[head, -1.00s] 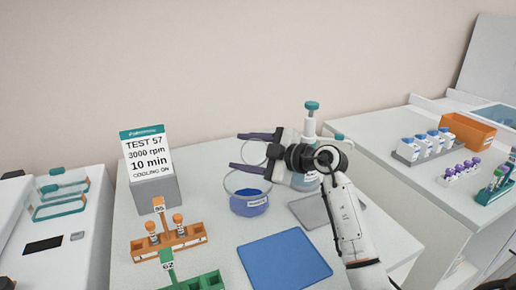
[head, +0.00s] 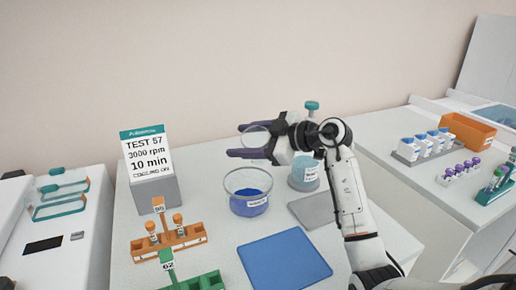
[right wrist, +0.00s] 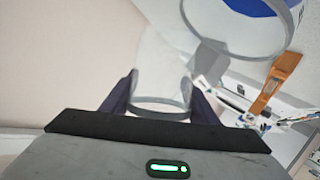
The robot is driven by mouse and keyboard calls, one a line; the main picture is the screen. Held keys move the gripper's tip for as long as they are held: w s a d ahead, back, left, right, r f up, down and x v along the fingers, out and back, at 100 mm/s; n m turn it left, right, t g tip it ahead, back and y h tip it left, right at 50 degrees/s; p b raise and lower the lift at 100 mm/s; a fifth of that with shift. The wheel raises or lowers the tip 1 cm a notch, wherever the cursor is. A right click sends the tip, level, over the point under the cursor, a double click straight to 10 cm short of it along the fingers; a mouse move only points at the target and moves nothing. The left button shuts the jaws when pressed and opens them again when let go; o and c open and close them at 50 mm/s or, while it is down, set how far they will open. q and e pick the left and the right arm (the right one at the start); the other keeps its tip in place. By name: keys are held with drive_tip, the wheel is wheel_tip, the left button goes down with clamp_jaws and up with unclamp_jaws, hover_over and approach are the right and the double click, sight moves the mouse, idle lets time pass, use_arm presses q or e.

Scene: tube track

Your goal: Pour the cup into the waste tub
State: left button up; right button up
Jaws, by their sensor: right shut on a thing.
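The waste tub (head: 247,203) is a clear round bowl with blue liquid and a white label, upright on the bench. Part of it also shows at the top right of the right wrist view (right wrist: 240,38). My right gripper (head: 244,140) points left above and behind the tub's rim, shut on a clear cup (head: 257,135). The cup also shows between the fingers in the right wrist view (right wrist: 160,75). I see no liquid in it, and its exact tilt is hard to tell. The cup and tub look apart. My left gripper is not in view.
A teal-capped bottle (head: 304,175) stands right of the tub. A blue mat (head: 284,260) and grey pad (head: 315,210) lie in front. Orange (head: 170,242) and green (head: 205,283) racks and a sign block (head: 155,185) stand to the left.

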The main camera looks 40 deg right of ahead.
sight(256, 133)
idle(0.3)
drive_tip(key=shift+w+d+r+m+g+y, duration=0.1)
drive_tip(key=shift+w+d+m+g+y, duration=0.3)
drive_tip(key=shift+d+m, duration=0.35)
drive_tip(key=shift+w+d+m+g+y, duration=0.3)
drive_tip(key=shift+w+d+m+y, duration=0.2)
drive_tip(key=shift+m, duration=0.45)
drive_tip(key=shift+s, duration=0.1)
